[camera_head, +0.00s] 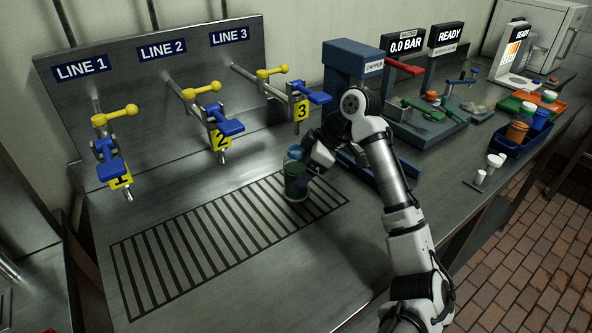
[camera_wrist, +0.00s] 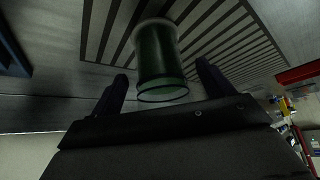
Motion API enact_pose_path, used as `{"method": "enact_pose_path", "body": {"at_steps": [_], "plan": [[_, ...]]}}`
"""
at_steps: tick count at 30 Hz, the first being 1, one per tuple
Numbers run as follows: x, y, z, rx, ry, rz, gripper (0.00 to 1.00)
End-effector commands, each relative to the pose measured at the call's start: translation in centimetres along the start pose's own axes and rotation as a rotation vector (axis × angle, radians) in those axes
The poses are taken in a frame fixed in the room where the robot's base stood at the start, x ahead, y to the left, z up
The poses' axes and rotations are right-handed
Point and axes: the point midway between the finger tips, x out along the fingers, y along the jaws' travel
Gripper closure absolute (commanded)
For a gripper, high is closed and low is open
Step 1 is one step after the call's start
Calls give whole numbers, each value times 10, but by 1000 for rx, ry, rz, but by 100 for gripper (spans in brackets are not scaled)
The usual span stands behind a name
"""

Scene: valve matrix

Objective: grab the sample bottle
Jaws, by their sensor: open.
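The sample bottle (camera_head: 295,184) is a clear cylinder with green contents, upright on the slatted drain grate near its far right end. In the wrist view the bottle (camera_wrist: 158,62) sits between the two dark fingers. My gripper (camera_head: 303,178) is at the bottle from the right, low over the counter. In the wrist view my gripper (camera_wrist: 162,85) is open, with a gap visible between the bottle and each finger. The part of the bottle behind my gripper is hidden in the head view.
Three valve taps with blue and yellow handles stand behind the grate (camera_head: 190,252), tap 3 (camera_head: 301,109) closest to the bottle. A blue capper (camera_head: 352,62) stands just behind my arm. Bins with coloured caps (camera_head: 522,135) are at the right. The grate's left part is clear.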

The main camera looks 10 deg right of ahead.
Motion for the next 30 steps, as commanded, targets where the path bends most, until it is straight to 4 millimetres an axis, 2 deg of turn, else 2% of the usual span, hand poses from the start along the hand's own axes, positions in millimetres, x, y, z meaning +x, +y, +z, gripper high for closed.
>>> {"method": "enact_pose_path", "body": {"at_steps": [8,11,21,22,23,30], "plan": [[5,0,0,-1,-1,0,20],[5,0,0,-1,0,0,31],[5,0,0,-1,0,0,75],[5,0,0,-1,0,1,76],[5,0,0,-1,0,1,80],[3,0,-1,-1,0,1,80]]}}
